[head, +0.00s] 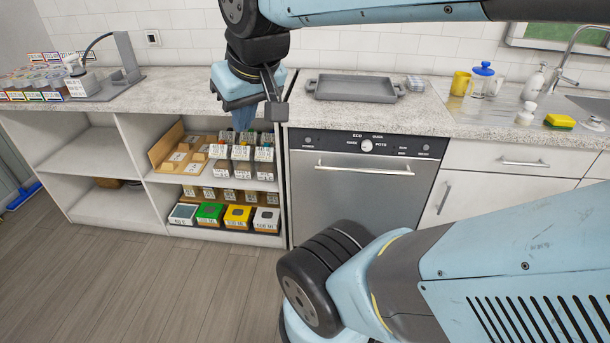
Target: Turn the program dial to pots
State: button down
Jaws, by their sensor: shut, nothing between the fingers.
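The program dial (366,146) is a small round light knob in the middle of the dark control panel (405,147) along the top of a steel dishwasher (360,195). Tiny white labels surround it. One at its right seems to read POTS, and ECO is above it. Which label the dial points to is too small to tell. My gripper (242,122) is shut and empty, pointing down near the counter's front edge, well to the left of the dial and apart from it. The dial is not covered by my arm.
A horizontal handle (364,169) sticks out just below the panel. A grey tray (355,89) lies on the counter above. Open shelves (130,190) with boxes and jars stand left of the dishwasher.

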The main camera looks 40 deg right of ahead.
aim_at(367, 145)
jog(key=u, duration=1.5)
jog(key=i, duration=0.1)
jog(key=z, duration=2.85)
jog(key=k, duration=0.8)
jog(key=z, duration=0.25)
jog(key=i, duration=0.8)
jog(key=u, duration=0.1)
